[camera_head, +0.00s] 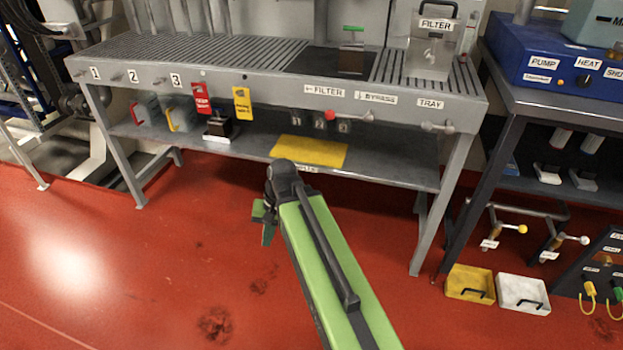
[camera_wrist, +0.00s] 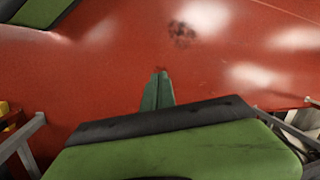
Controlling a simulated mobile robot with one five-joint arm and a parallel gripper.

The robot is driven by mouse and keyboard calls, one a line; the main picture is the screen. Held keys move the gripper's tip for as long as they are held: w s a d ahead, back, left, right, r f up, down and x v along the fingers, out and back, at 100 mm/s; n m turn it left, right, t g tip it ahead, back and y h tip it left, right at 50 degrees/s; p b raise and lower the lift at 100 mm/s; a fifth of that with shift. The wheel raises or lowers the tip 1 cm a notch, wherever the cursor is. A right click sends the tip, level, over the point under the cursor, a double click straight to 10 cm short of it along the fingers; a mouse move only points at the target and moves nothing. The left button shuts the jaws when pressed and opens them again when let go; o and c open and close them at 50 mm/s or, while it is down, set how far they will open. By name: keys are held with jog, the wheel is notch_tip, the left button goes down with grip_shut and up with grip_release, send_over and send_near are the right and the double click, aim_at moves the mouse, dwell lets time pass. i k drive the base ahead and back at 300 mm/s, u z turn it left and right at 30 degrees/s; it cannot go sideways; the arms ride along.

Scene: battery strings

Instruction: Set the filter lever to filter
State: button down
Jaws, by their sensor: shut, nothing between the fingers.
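A lever with a red knob (camera_head: 330,115) is on the front rail of the grey bench, below the FILTER label (camera_head: 323,90). A BYPASS label (camera_head: 376,98) is just right of that label. The red knob is on the left, with a grey bar running right from it; its pivot is too small to make out. My gripper (camera_head: 264,222) is in front of the bench, low and left of the lever, well apart from it. In the wrist view its green fingers (camera_wrist: 158,92) are together and empty, over red floor. The lever is not in the wrist view.
A second, grey lever (camera_head: 437,126) is below the TRAY label. Red (camera_head: 201,98) and yellow (camera_head: 242,104) tags hang on the rail to the left. The lower shelf carries a yellow mat (camera_head: 310,151). The left floor is mostly clear.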

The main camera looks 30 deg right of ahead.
aim_at(330, 114)
jog(key=z, duration=0.05)
jog(key=k, duration=0.5)
jog(key=u, duration=3.15)
jog(key=i, duration=0.25)
jog(key=z, duration=0.8)
jog(key=k, duration=0.85)
jog(key=z, duration=0.15)
jog(key=i, duration=0.9)
jog(key=u, duration=0.05)
